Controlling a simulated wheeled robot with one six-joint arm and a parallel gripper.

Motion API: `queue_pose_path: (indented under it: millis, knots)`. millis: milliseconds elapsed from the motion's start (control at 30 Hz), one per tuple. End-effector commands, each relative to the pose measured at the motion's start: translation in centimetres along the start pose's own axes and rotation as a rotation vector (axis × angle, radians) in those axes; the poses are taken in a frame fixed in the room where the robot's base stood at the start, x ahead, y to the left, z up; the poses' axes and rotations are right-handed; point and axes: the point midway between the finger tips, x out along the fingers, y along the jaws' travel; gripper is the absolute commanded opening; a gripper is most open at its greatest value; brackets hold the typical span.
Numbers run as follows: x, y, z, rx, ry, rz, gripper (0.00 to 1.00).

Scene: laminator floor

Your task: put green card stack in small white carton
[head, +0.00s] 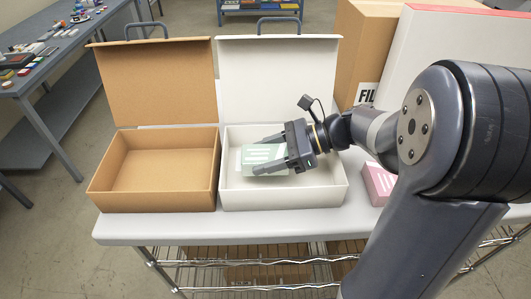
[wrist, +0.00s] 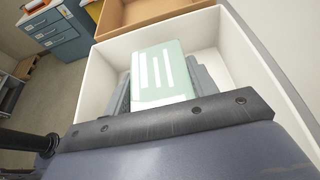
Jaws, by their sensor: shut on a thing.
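The green card stack (head: 262,156) is pale green with white stripes. My gripper (head: 268,156) is shut on it, one finger on each side, inside the open small white carton (head: 288,199). In the wrist view the green card stack (wrist: 160,74) lies between my two fingers (wrist: 162,88), with the white carton's walls (wrist: 228,42) around it. The carton's lid (head: 280,75) stands open at the back. Whether the stack touches the carton floor is hard to tell.
An open brown carton (head: 152,190) stands left of the white one, empty. A pink card stack (head: 377,182) lies on the table (head: 150,228) right of the white carton. Large boxes (head: 364,50) stand behind on the right. A bench with small items (head: 50,55) is at the far left.

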Motion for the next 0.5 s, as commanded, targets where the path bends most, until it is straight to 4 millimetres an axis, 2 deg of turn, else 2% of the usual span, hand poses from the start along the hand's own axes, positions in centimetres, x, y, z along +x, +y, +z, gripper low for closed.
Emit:
queue_pose_path:
  millis: [367, 400, 500]
  knots:
    - [0.32, -0.01, -0.76, 0.0, 0.0, -0.001, 0.28]
    - [0.33, 0.0, -0.79, 0.001, 0.0, 0.0, 0.58]
    - [0.33, 0.0, -0.78, 0.001, 0.0, 0.0, 0.66]
